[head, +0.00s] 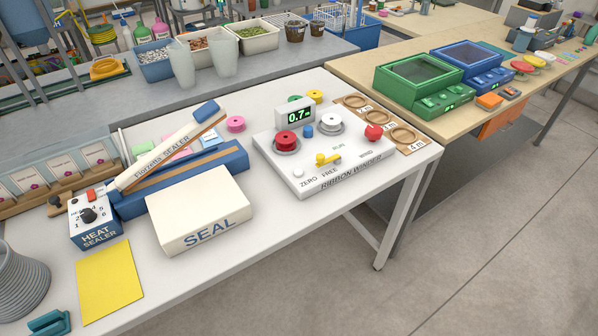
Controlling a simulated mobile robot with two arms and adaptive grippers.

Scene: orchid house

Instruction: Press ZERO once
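The ribbon winder (350,178) is a white box on the white table in the head view. A small white round button (298,174) sits at its front left, just by the ZERO label (308,183). The winder's display (298,116) reads 0.7 with a small unit mark. A yellow lever (328,159) lies between the FREE and RUN labels. A red spool (286,141), a white spool (330,122), a blue knob (308,131) and a red knob (373,132) are also on top. Neither of my grippers is in view.
The heat sealer (95,221) and its long sealing arm (165,150) stand left of the winder. A cream SEAL box (200,210) lies between. Wooden rings (405,138) are at the right edge. The table's front strip before the winder is clear.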

